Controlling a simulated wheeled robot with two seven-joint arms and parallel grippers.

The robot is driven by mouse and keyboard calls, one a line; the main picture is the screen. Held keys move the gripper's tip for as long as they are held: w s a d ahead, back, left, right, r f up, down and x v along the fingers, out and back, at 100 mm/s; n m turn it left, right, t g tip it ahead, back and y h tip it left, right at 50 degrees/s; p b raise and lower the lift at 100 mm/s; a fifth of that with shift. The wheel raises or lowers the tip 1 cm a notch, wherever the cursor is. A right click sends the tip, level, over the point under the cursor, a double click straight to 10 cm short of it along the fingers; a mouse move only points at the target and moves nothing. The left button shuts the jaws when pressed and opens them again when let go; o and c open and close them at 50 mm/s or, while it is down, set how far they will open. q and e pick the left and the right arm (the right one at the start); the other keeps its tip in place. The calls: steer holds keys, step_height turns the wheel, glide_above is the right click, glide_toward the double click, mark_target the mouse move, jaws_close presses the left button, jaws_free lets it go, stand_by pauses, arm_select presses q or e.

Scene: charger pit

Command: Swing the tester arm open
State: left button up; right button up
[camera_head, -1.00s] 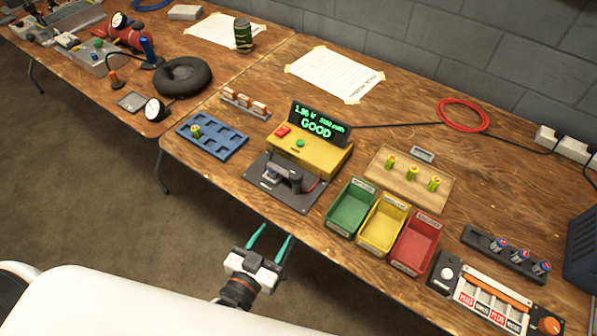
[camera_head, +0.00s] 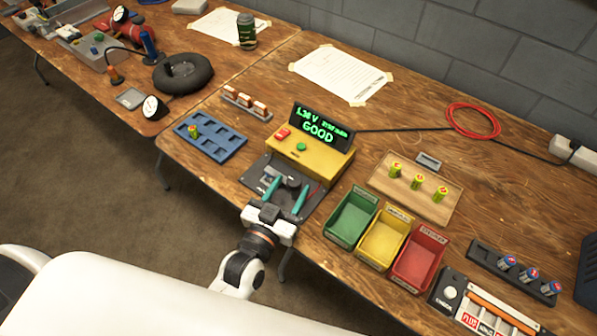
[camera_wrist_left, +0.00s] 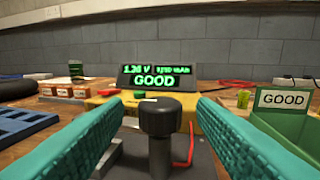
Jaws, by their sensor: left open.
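The yellow battery tester (camera_head: 311,152) stands on the bench, and its screen (camera_head: 322,122) reads 1.26 V and GOOD. The dark tester arm sits on the grey base plate (camera_head: 257,177) in front of it. The arm's round black knob (camera_wrist_left: 159,117) shows in the left wrist view, and the knob top (camera_head: 292,181) shows in the head view. My left gripper (camera_head: 287,188) is open, with its teal fingers on either side of the knob, apart from it. The gripper partly hides the arm and plate in the head view. My right gripper is not in view.
Green (camera_head: 350,217), yellow (camera_head: 384,238) and red (camera_head: 417,260) bins stand right of the tester. A blue tray (camera_head: 221,142) with one cell lies to the left. A wooden board (camera_head: 427,188) holds three cells. A red cable coil (camera_head: 473,121) lies at the back.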

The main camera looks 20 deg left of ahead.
mark_target(297, 176)
arm_select(q)
steer(key=w, duration=0.5)
steer(key=shift+d, duration=0.4)
steer(key=shift+s, duration=0.1)
jaws_close()
